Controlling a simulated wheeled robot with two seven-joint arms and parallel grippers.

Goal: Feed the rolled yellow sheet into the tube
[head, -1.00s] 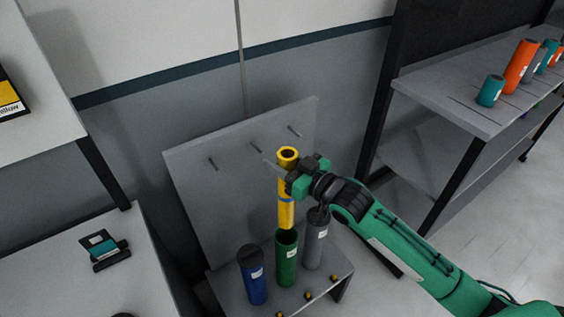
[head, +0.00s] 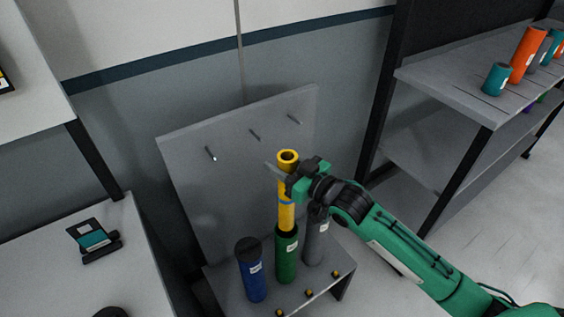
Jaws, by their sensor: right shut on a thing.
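The rolled yellow sheet (head: 287,213) stands upright in the head view, with a blue band around its middle. My right gripper (head: 284,176) is shut on it near its top end. The green tube (head: 286,262) stands upright on the small grey stand, directly below the roll. The roll's lower end meets the tube's mouth and appears to be inside it; how deep it reaches is hidden by the tube wall. My left gripper is not in view.
A blue tube (head: 251,270) with a dark top stands left of the green tube, and a grey tube (head: 316,240) stands right of it, close by. A pegged back panel (head: 215,190) rises behind. A shelf (head: 445,85) with coloured rolls is at right, and a table (head: 60,270) at left.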

